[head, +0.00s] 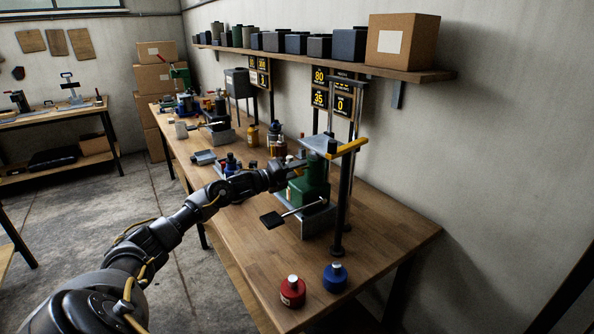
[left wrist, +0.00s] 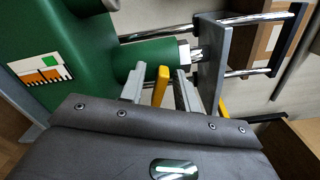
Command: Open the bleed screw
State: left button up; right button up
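A green hydraulic jack (head: 310,187) stands in a grey press frame on the wooden bench; its green body (left wrist: 60,50) fills the upper left of the left wrist view. My left gripper (head: 298,166) is beside the upper part of the jack. In the left wrist view its two grey fingers (left wrist: 160,82) stand apart, with a narrow yellow piece (left wrist: 161,88) between them and gaps showing on both sides. I cannot tell whether this piece is the bleed screw; no screw shows clearly. My right gripper is in neither view.
A pump lever with a black pad (head: 271,220) sticks out from the jack's front. An orange bar (head: 347,148) and upright posts stand close to the gripper. Bare bench lies before the jack.

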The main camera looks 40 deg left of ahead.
pick_arm(q)
jog(key=b+v, duration=0.4)
jog(key=v, duration=0.7)
jog(key=shift+f, duration=0.1)
dwell(0.6)
